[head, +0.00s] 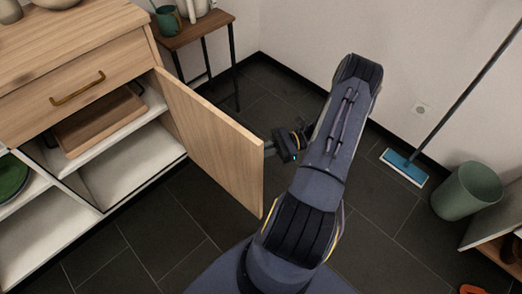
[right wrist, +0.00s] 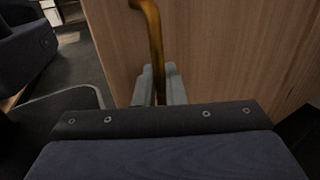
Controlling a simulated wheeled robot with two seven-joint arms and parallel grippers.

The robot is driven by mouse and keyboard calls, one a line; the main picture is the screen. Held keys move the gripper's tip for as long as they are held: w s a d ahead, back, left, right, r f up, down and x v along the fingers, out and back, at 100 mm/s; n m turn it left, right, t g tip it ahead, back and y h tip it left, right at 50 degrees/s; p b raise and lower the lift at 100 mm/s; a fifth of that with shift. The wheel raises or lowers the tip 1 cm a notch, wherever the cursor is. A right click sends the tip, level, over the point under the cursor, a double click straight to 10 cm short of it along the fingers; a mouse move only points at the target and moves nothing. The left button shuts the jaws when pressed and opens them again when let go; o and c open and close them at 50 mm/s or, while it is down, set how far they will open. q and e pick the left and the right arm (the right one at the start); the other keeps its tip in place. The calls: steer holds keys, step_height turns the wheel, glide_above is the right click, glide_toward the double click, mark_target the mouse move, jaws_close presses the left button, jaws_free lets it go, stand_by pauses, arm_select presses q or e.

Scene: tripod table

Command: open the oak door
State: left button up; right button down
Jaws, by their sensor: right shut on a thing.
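The oak door (head: 212,142) of the cabinet stands swung well out from the cabinet front, so the shelves behind it show. My right gripper (head: 271,148) is at the outer face of the door, near its free edge. In the right wrist view the brass handle (right wrist: 155,40) runs down between the grey fingers of my right gripper (right wrist: 160,88), which is shut on it. The door's wood face (right wrist: 225,55) fills the background there. In the head view the handle is hidden behind the door. My left gripper is not in view.
The cabinet has a drawer (head: 75,90) above open shelves (head: 135,160) with a wooden tray (head: 98,125). A small side table (head: 195,30) stands behind. A mop (head: 405,167) and green bin (head: 467,191) stand at right. The dark tiled floor before the cabinet is clear.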

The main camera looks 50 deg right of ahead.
steer(key=shift+s+f, duration=0.1)
steer(key=shift+s, duration=0.05)
steer(key=c, duration=1.7)
jaws_free()
steer(key=shift+d, duration=0.15)
steer(key=v, duration=0.7)
steer(key=shift+s+d, duration=0.2)
steer(key=shift+d, duration=0.05)
